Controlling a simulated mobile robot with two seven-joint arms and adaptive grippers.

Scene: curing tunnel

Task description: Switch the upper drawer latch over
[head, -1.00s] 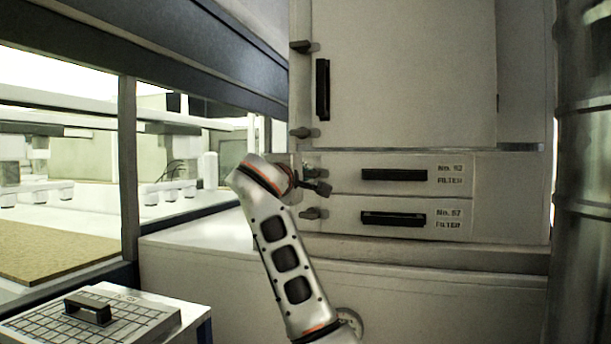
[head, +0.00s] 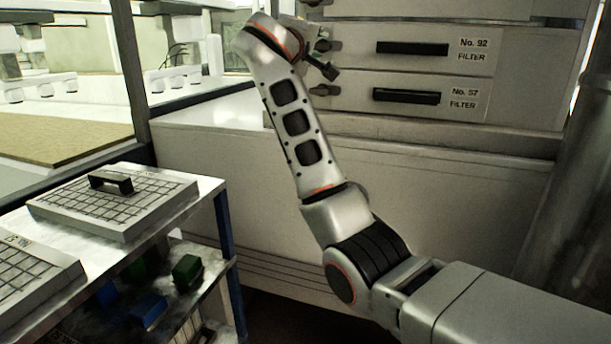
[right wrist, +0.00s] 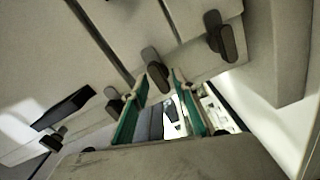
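The upper drawer (head: 350,40) carries the label No. 92. Its dark latch (head: 326,45) is at the drawer's left end, close to my right gripper (head: 325,68). My wrist hides part of this gripper in the head view. In the right wrist view the green-padded fingers of my right gripper (right wrist: 158,88) are apart. The upper drawer latch (right wrist: 152,56) shows between and just beyond the fingertips. I cannot tell whether a finger touches it. My left gripper is out of view.
The lower drawer (head: 470,115), No. 57, has its own latch (head: 325,90) just below. A lower drawer latch also shows in the right wrist view (right wrist: 214,28). A shelf cart (head: 205,200) with gridded trays stands at the left, with glazed tunnel bays behind it.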

